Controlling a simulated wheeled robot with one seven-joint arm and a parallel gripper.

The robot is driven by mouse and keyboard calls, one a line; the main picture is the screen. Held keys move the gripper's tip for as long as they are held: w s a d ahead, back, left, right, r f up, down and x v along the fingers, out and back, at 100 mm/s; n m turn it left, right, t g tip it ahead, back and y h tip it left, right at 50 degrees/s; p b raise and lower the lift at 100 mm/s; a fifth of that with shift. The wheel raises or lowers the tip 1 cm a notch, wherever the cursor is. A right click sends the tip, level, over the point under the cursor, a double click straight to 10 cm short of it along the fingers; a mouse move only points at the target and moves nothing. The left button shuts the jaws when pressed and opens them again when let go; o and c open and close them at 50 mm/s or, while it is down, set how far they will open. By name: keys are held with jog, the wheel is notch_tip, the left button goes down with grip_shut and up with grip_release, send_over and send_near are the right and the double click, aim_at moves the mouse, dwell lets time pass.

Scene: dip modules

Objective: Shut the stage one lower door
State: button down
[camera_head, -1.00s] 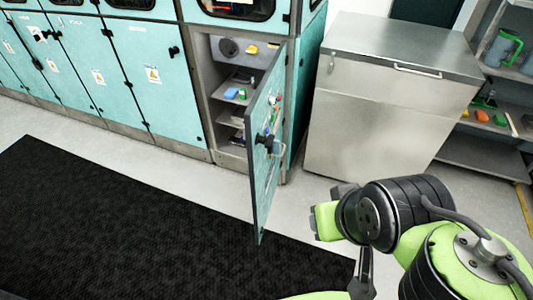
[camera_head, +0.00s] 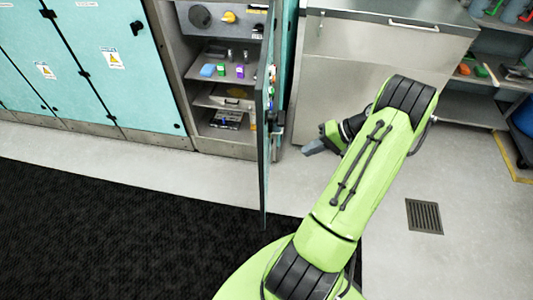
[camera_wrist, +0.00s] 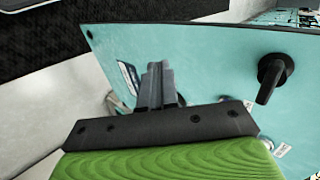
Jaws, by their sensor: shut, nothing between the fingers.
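The stage one lower door (camera_head: 264,150) stands wide open, seen almost edge-on in the head view, and hinged at the right of its compartment. In the wrist view its teal panel (camera_wrist: 215,60) fills much of the picture, with a black handle (camera_wrist: 273,75) at the right. My gripper (camera_head: 308,149) is to the right of the door, on the side away from the open compartment. In the wrist view my gripper (camera_wrist: 157,82) is shut and empty, its fingers pointing at the panel. I cannot tell whether they touch it.
The open compartment (camera_head: 190,72) has shelves with small coloured items. Closed teal doors (camera_head: 110,60) run to the left. A steel cabinet (camera_head: 345,65) stands behind my arm. A black mat (camera_head: 90,230) covers the floor in front, and a floor grate (camera_head: 424,216) lies at the right.

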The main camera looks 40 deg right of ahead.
jog(key=w+a+r+b+x, duration=0.1)
jog(key=r+b+x, duration=0.1)
jog(key=x, duration=1)
jog(key=shift+w+a+b, duration=0.2)
jog(key=shift+b, duration=0.65)
jog(key=shift+w+a+f, duration=0.1)
